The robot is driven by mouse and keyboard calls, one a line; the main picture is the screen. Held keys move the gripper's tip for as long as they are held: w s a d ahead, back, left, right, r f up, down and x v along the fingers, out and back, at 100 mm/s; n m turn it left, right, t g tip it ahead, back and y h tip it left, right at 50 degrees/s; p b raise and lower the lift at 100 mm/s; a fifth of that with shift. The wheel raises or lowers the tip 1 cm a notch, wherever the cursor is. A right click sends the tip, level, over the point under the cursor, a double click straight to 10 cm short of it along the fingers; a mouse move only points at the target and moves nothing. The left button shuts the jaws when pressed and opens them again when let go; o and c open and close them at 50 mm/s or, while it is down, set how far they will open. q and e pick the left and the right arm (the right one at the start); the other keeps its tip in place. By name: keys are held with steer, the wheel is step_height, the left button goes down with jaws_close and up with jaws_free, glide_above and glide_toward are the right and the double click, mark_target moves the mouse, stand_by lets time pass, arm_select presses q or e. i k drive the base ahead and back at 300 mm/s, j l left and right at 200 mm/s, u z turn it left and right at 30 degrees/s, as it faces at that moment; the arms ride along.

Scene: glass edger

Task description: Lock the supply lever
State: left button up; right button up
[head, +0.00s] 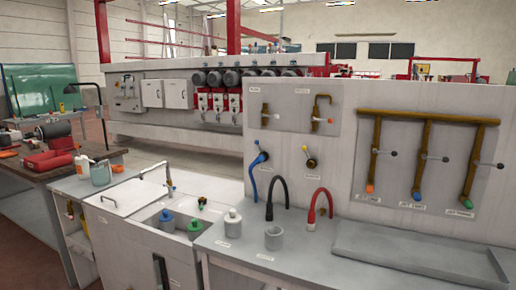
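Several valve levers show on the grey wall panel, and I cannot tell which is the supply lever. Three grey levers sit on brown pipes at the right: the left one (384,153), the middle one (435,157) and the right one (488,163). Two more valves, a left one (265,115) and a right one (321,119), are on an upper plate. A blue-hose valve (262,157) and a yellow valve (310,161) are below. No lock is recognisable. Neither of my grippers shows.
A sink (180,222) with bottles is at left. Space before the panel's upper part looks clear.

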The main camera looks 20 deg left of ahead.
mark_target(256, 143)
steer(key=i+j, duration=0.1)
steer(key=j, duration=0.3)
steer(key=i+j, duration=0.15)
steer(key=j, duration=0.2)
steer(key=i+j, duration=0.1)
steer(key=j, duration=0.3)
steer(key=i+j, duration=0.1)
steer(key=j, duration=0.3)
steer(key=i+j, duration=0.1)
steer(key=j, duration=0.25)
steer(key=i+j, duration=0.15)
steer(key=j, duration=0.25)
steer(key=i+j, duration=0.1)
steer(key=j, duration=0.3)
steer(key=i+j, duration=0.1)
steer(key=j, duration=0.3)
